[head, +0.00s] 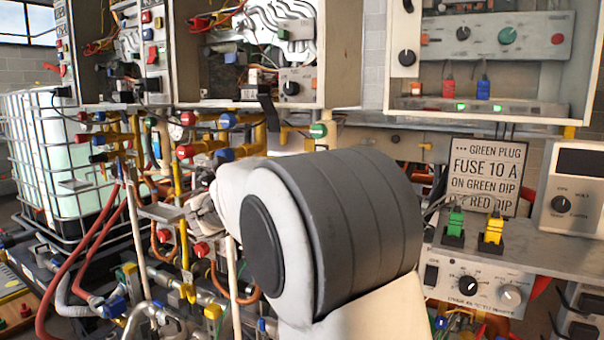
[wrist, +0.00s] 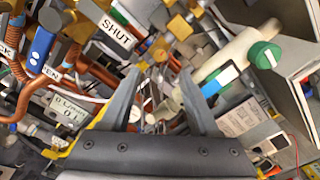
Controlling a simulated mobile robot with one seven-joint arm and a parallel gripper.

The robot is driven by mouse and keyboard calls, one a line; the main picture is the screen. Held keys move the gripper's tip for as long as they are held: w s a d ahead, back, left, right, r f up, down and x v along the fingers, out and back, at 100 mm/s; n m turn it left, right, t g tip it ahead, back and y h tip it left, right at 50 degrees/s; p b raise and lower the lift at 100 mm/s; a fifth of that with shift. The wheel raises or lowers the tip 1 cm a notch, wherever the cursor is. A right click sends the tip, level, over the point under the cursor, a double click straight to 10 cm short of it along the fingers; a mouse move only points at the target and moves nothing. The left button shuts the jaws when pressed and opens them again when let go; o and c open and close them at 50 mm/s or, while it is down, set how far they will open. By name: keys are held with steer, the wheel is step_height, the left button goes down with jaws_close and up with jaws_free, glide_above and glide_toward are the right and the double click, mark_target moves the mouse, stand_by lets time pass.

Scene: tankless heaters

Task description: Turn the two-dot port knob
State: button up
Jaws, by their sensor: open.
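My gripper (wrist: 160,74) is open in the wrist view, with two grey fingers apart and nothing held between them. Pipes and fittings lie beyond the fingertips. A green round knob (wrist: 265,55) with a white bar sits on a pale pipe at the upper right of the wrist view, away from the fingers. A green knob (head: 318,130) also shows below the heater boxes in the head view; I cannot tell if it is the same one. My arm hides much of the middle of the head view.
Dense pipes, red and blue valve handles (head: 228,120) and hoses crowd the left. An open heater box (head: 340,60) hangs above. A bench (head: 570,257) with a green plug (head: 455,222) and a yellow plug (head: 493,230) stands right. A SHUT label (wrist: 116,30) is near the fingers.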

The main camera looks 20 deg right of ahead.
steer(key=b+x, duration=0.1)
steer(key=x, duration=1)
steer(key=shift+w+d, duration=0.2)
steer(key=shift+c, duration=0.4)
jaws_close()
